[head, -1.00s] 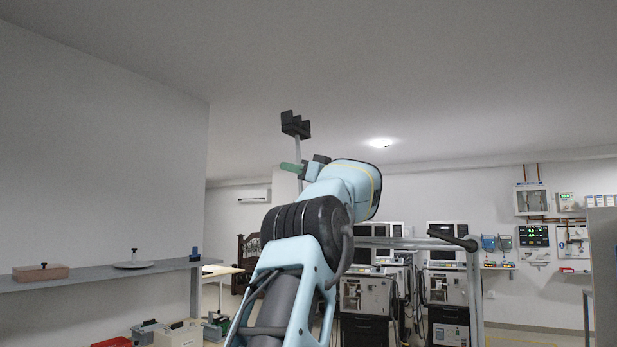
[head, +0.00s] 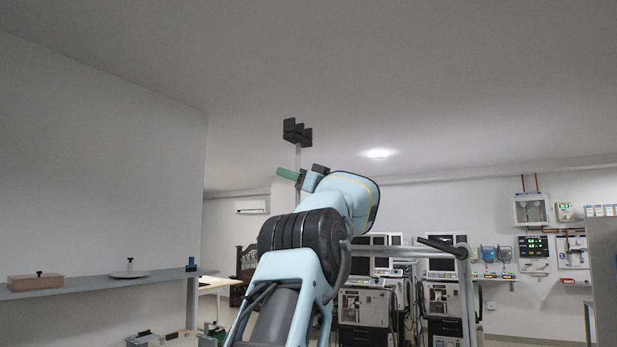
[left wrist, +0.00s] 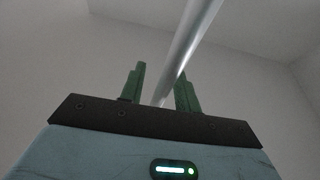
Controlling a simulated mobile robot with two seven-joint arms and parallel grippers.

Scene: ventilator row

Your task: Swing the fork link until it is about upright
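The fork link shows in the head view as a thin grey rod with a dark forked head (head: 297,131) on top. The rod looks about upright there; its lower part is hidden behind my left arm. My left gripper (head: 289,175) is at the rod below the fork head, with a green finger pointing left. In the left wrist view the grey rod (left wrist: 190,45) runs between the two green fingers of my left gripper (left wrist: 161,71). The fingers stand apart; the rod is close to the right one, with a gap to the left one. My right gripper is out of view.
A grey wall shelf (head: 100,281) at left holds a brown box (head: 35,282) and a white disc (head: 129,274). Ventilators (head: 364,304) stand behind a grey tubular frame (head: 468,290) at right. The space above the fork is clear.

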